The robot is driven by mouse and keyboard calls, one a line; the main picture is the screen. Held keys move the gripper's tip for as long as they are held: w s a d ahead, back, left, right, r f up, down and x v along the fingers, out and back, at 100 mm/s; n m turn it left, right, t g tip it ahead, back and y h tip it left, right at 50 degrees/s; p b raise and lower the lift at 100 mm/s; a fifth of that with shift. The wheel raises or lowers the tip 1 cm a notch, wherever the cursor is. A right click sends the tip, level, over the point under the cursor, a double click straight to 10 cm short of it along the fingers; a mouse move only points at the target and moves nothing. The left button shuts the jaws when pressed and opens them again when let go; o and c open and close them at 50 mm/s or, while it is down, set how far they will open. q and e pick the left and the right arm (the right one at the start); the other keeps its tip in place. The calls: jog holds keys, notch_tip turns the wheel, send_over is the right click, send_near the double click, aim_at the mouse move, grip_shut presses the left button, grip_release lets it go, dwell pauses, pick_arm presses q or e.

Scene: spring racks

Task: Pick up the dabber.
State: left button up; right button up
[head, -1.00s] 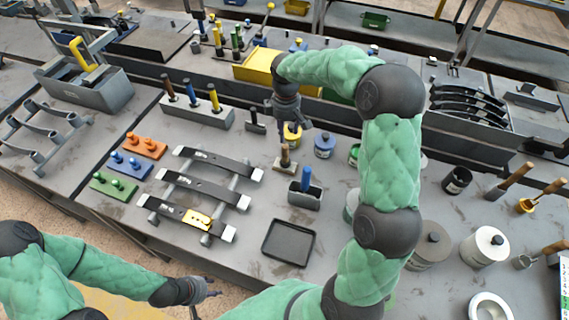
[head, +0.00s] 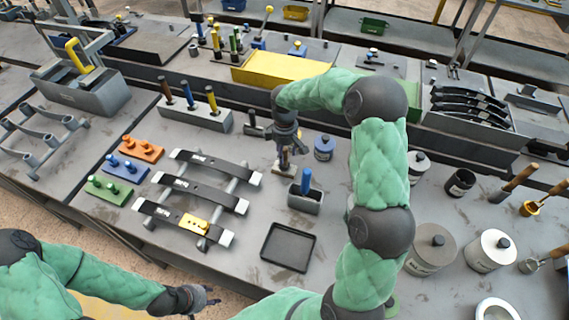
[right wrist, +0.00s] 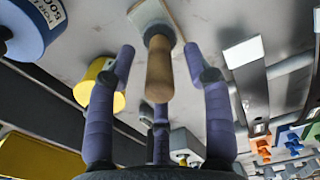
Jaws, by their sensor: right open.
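A short tool with a round wooden handle, which looks like the dabber (head: 285,160), stands upright on a small pale base in the middle of the bench. In the right wrist view its wooden handle (right wrist: 160,72) shows between my spread fingers. My right gripper (head: 286,150) is open above and around the handle, with gaps to the fingers on both sides; it fills the lower half of the right wrist view (right wrist: 160,75). The gripper partly hides the tool in the head view. My left gripper (head: 208,296) hangs at the bench's front edge, away from the tool; its fingers are too small to judge.
A grey holder with a blue handle (head: 306,185) stands just in front. A blue-lidded jar (head: 324,147) stands to the right. A yellow-lidded jar (right wrist: 100,82) is close to my fingers. A black tray (head: 288,247) lies nearer the front edge, and a rack of dark springs (head: 200,200) is left.

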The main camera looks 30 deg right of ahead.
jog(key=shift+f, duration=0.85)
grip_shut()
jog(key=shift+r, duration=0.1)
